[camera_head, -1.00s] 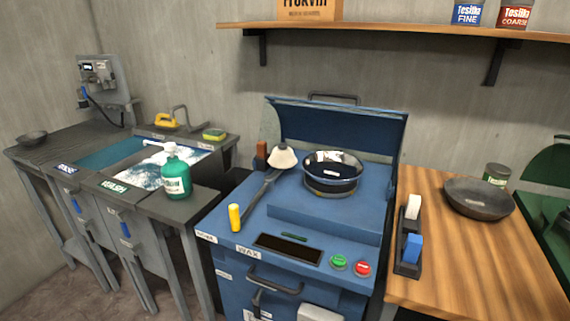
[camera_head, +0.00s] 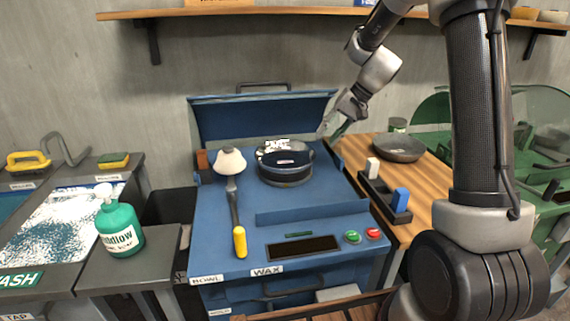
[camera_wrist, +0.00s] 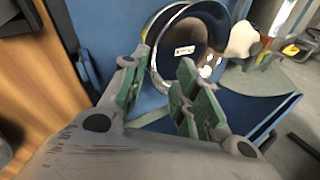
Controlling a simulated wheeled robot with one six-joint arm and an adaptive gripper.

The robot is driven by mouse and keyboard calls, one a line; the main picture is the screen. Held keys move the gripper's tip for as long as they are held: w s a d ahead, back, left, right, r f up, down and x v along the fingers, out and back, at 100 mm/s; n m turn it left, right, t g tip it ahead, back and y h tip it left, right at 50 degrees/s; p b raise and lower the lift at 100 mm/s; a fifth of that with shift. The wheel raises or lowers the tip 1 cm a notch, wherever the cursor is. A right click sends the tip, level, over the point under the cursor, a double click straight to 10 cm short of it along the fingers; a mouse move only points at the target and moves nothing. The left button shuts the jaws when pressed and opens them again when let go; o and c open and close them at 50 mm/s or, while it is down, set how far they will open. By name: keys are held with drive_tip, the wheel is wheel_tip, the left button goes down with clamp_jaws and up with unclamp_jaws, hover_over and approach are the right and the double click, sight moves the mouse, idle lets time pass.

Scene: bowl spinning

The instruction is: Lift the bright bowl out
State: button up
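The bright bowl (camera_head: 284,150) is shiny and mirror-like, with a small label inside. It sits in a dark round holder (camera_head: 286,175) on the blue machine (camera_head: 225,258), whose lid (camera_head: 262,117) is raised. In the wrist view the bowl (camera_wrist: 184,40) shows beyond the fingers. My gripper (camera_head: 330,129) is up and to the right of the bowl, clear of it.
A white-headed tool with a yellow handle (camera_head: 239,241) lies left of the bowl. A dark bowl (camera_head: 398,148) and a rack with white and blue blocks (camera_head: 385,199) are on the wooden table at right. A green soap bottle (camera_head: 119,224) stands at left.

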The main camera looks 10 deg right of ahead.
sight(308, 162)
drive_tip(key=x, duration=0.8)
drive_tip(key=shift+w+d+f, duration=0.15)
drive_tip(key=shift+d+f, duration=0.1)
drive_tip(key=shift+f, duration=0.1)
clamp_jaws()
